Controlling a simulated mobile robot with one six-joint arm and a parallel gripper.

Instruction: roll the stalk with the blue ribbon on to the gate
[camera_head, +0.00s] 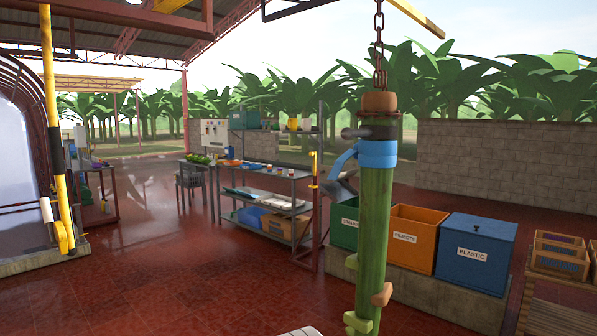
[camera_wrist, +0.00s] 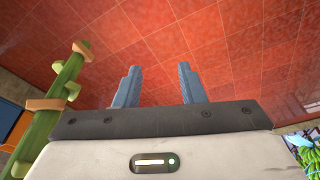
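The green stalk (camera_head: 374,235) hangs upright from a chain (camera_head: 379,50) in the head view. The blue ribbon (camera_head: 377,153) is wrapped around its upper part, with a loose end to the left. Several cut stubs stick out lower down. A stalk (camera_wrist: 48,115) with stubs also shows at the left of the wrist view; no ribbon shows on it there. My gripper (camera_wrist: 157,88) is open and empty, its fingers pointing over red floor, apart from that stalk. A yellow-and-black striped bar (camera_head: 54,130) stands at the far left; I cannot tell if it is the gate.
Orange (camera_head: 415,238) and blue (camera_head: 476,252) bins stand behind the stalk on the right. A metal shelf table (camera_head: 265,172) is behind it on the left. Wooden crates (camera_head: 558,255) stand at the far right. Red floor (camera_head: 170,285) lies open at left. Green fruit (camera_wrist: 308,158) shows in the wrist view's right corner.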

